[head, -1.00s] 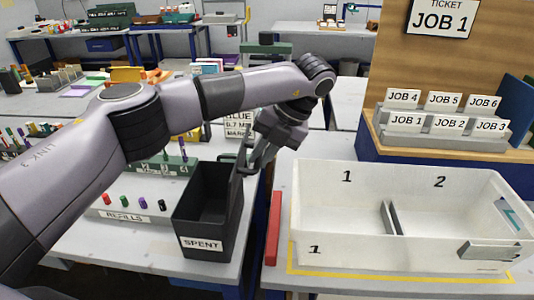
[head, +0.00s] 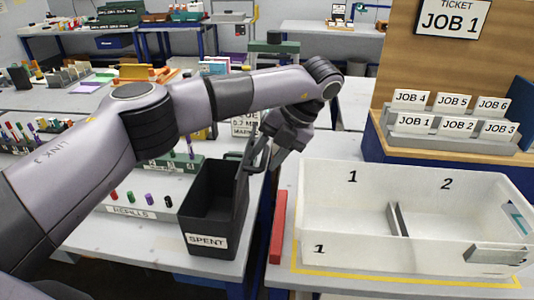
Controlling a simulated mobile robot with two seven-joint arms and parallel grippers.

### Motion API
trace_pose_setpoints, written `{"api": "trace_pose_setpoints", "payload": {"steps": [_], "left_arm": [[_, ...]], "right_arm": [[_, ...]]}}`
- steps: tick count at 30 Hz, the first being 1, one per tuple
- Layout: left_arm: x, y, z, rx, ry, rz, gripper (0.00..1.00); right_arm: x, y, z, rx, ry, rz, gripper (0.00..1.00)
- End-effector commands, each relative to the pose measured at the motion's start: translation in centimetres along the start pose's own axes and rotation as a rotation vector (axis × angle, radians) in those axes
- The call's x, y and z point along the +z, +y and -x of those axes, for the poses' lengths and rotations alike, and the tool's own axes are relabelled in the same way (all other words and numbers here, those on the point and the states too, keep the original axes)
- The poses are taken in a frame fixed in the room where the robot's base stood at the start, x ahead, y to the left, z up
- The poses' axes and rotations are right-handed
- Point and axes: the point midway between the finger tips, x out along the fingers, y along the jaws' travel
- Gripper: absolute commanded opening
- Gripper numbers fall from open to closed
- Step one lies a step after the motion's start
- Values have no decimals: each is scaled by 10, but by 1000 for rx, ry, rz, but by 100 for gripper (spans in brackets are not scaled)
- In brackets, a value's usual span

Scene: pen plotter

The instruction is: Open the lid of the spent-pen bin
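The spent-pen bin (head: 207,244) is a dark open-topped box labelled SPENT at the front right corner of the left table. Its inside shows from above. Its lid (head: 241,192) is a dark panel standing about upright along the bin's right side. My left gripper (head: 252,162) reaches down from the upper right, its dark fingers at the lid's top edge. Whether they grip the lid or only touch it, I cannot tell against the dark parts. My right gripper is not in view.
A refills rack (head: 130,211) with several coloured pieces stands left of the bin. A red bar (head: 278,228) and a white two-compartment tray (head: 342,260) lie on the right table. A gap separates the tables. Job-card holders (head: 447,138) stand behind the tray.

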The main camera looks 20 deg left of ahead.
Motion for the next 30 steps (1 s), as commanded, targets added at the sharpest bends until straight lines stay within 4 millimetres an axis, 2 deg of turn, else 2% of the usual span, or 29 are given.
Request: {"api": "trace_pose_setpoints", "payload": {"steps": [5,12,15,20,27,28,30], "left_arm": [[1,0,12,-1,-5,2,40],[0,1,53,1,-5,4,40],[0,1,63,2,-2,2,40],[0,0,71,1,-1,1,40],[0,0,72,1,0,1,40],[0,0,71,1,0,1,36],[-1,-1,71,-3,3,-2,14]], "right_arm": [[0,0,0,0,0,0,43],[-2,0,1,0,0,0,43],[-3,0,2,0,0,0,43],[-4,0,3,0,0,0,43],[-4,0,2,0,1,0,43],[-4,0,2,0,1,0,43],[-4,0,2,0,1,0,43]]}}
